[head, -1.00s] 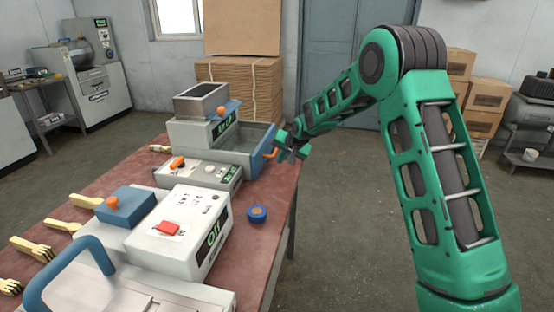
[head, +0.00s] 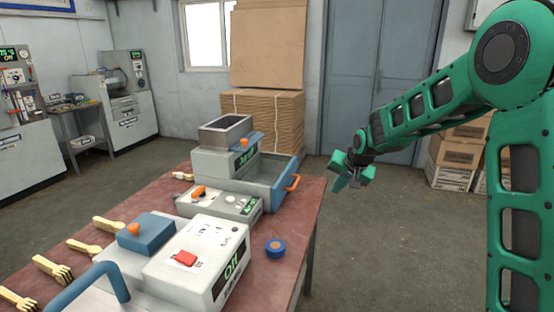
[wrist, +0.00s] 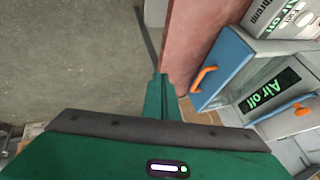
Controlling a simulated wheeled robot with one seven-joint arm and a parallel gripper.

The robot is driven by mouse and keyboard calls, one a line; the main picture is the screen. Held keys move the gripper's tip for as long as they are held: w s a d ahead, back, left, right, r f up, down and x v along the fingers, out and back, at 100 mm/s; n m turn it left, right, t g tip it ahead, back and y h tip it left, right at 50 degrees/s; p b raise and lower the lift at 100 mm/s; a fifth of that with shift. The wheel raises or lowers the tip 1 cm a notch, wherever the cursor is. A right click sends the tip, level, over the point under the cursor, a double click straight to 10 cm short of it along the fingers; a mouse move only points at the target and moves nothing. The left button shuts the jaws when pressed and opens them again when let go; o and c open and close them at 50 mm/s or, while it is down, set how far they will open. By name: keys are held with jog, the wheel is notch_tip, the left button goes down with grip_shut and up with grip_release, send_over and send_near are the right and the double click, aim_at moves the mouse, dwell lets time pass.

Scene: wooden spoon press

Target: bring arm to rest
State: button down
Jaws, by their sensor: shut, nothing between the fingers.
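My green arm reaches in from the right in the head view. My gripper (head: 345,182) hangs in free air to the right of the table's edge, past the blue drawer. It is shut and empty. In the wrist view its closed green fingers (wrist: 162,95) point over the table's edge and the floor. The handle also shows in the wrist view (wrist: 204,78).
Cardboard stacks (head: 265,120) stand behind. Floor right of the table is open.

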jog(key=s+d+r+g+h, duration=0.1)
jog(key=s+d, duration=0.4)
jog(key=s, duration=0.3)
jog(key=s+d+r+g, duration=0.1)
jog(key=s+d, duration=0.3)
jog(key=s, duration=0.3)
jog(key=s+d+r+g+h, duration=0.1)
jog(key=s+d+r, duration=0.1)
jog(key=s+d, duration=0.45)
jog(key=s+f+g, duration=0.1)
jog(key=s+g, duration=0.1)
jog(key=s, duration=1.2)
jog(key=s+f+m+g+y, duration=0.1)
jog(key=s, duration=1.3)
jog(key=shift+s+f+g, duration=0.2)
jog(key=shift+f+g, duration=0.15)
jog(key=shift+g, duration=0.05)
jog(key=shift+a, duration=0.1)
